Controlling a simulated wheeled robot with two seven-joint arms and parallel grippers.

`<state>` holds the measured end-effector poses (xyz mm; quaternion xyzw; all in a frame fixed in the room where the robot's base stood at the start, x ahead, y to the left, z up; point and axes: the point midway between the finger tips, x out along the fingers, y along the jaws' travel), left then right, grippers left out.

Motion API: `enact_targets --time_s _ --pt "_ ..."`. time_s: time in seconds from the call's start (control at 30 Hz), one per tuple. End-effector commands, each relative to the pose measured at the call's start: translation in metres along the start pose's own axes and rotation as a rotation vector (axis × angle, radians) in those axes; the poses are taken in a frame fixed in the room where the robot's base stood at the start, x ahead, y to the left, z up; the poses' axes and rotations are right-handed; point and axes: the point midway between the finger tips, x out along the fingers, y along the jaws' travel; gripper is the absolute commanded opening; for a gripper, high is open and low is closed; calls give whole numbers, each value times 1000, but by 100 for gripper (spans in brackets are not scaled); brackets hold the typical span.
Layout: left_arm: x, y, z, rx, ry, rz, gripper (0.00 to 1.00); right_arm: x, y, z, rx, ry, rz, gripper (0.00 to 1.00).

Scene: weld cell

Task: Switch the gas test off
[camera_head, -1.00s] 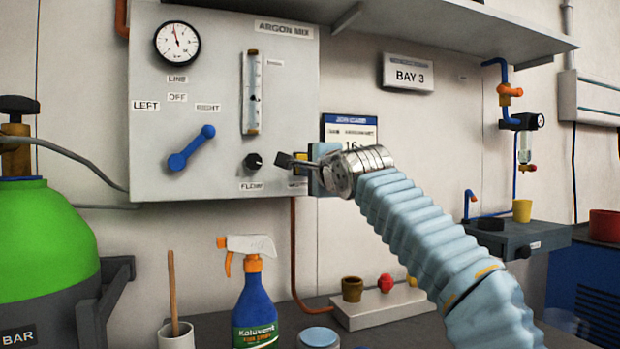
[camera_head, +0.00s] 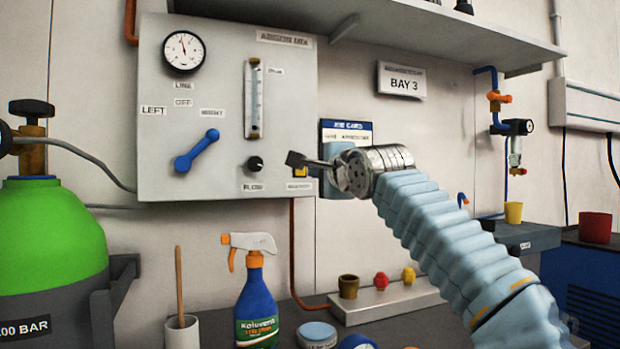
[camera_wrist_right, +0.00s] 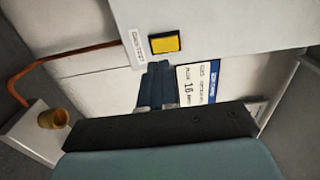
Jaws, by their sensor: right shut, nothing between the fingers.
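The gas test switch is a yellow square button in a dark frame (camera_wrist_right: 165,43). Its label beside it in the right wrist view seems to read GAS TEST. In the head view its yellow face (camera_head: 300,172) shows partly at the lower right of the grey argon panel (camera_head: 225,95), just behind my gripper. I cannot tell whether it is pressed in. My right gripper (camera_head: 296,160) is shut and empty, in front of the panel's lower right corner. Its fingers (camera_wrist_right: 155,86) also show in the right wrist view, apart from the button in the picture. My left gripper is not in view.
A black flow knob (camera_head: 254,164) and a blue lever (camera_head: 197,151) are left of my gripper on the panel. A job card (camera_head: 346,131) hangs behind my wrist. Below are a spray bottle (camera_head: 256,305) and a pale block with small coloured parts (camera_head: 385,303).

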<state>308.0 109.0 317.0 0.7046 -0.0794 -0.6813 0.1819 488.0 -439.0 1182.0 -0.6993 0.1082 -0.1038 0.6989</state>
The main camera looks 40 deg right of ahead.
Motion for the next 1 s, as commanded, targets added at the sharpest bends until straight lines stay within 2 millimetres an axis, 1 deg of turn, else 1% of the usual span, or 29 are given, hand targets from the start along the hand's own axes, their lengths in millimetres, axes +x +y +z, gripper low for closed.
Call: enact_targets --time_s 0.03,0.2,0.3,0.4,0.57,1.0 --pt "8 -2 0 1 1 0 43 -10 6 -1 -1 2 2 0" --pt "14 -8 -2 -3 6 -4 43 -45 6 -1 0 2 0 0" --pt "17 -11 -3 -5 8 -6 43 -61 6 0 -1 2 2 0" --pt "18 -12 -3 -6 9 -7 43 -72 6 0 0 1 1 0" --pt "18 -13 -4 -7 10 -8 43 -80 6 0 0 1 2 0" --pt "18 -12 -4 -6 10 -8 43 -80 5 0 0 1 1 0"
